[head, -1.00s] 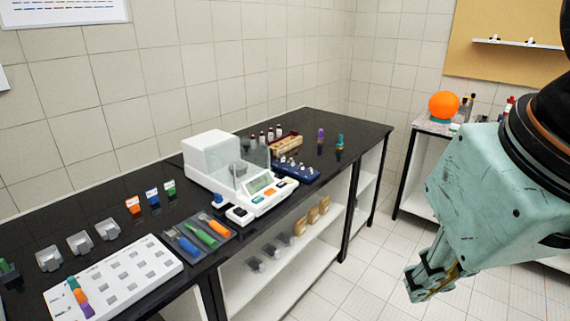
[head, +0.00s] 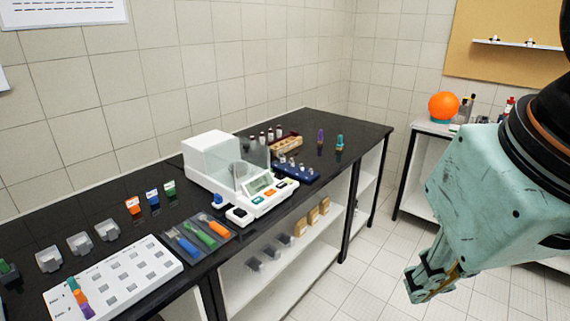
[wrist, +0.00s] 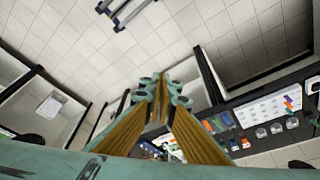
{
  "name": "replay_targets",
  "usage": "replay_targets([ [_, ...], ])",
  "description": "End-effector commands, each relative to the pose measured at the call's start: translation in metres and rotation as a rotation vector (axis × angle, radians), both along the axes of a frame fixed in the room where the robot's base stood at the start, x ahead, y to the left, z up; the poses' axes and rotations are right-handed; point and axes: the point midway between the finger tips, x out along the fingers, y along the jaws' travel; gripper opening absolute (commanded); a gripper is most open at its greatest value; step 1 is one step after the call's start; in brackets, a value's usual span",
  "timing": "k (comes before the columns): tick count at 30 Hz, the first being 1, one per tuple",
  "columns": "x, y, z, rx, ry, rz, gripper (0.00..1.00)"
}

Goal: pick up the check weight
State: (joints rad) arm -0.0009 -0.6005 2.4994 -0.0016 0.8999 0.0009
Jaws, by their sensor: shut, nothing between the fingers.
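My gripper (head: 432,284) hangs at the right of the head view, over the floor and well apart from the bench. Its fingers are shut with nothing between them; they also show together in the wrist view (wrist: 160,88). I cannot pick out the check weight for certain. A small blue-topped piece (head: 218,200) stands on the bench at the front left of the white balance (head: 208,158). A blue block (head: 300,175) with several small metallic pieces sits to the right of the balance. None of these is near my gripper.
The black bench (head: 340,127) also carries a white board (head: 150,255), a grey tray (head: 225,232) with coloured-handled tools, and a wooden rack (head: 290,143). A side table with an orange ball (head: 443,105) stands at the back right. Floor between is clear.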

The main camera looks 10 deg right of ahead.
Motion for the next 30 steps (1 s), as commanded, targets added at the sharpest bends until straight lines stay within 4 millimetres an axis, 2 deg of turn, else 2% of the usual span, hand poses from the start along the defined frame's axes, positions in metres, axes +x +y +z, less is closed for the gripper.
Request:
replay_targets([
  [10, 0.0000, 0.0000, 0.0000, 0.000, 0.000, 0.000, 0.01],
  [20, 0.0000, 0.0000, 0.0000, 0.000, 0.000, 0.000, 0.30],
  [30, 0.0000, 0.0000, 0.0000, 0.000, 0.000, 0.000, 0.30],
])
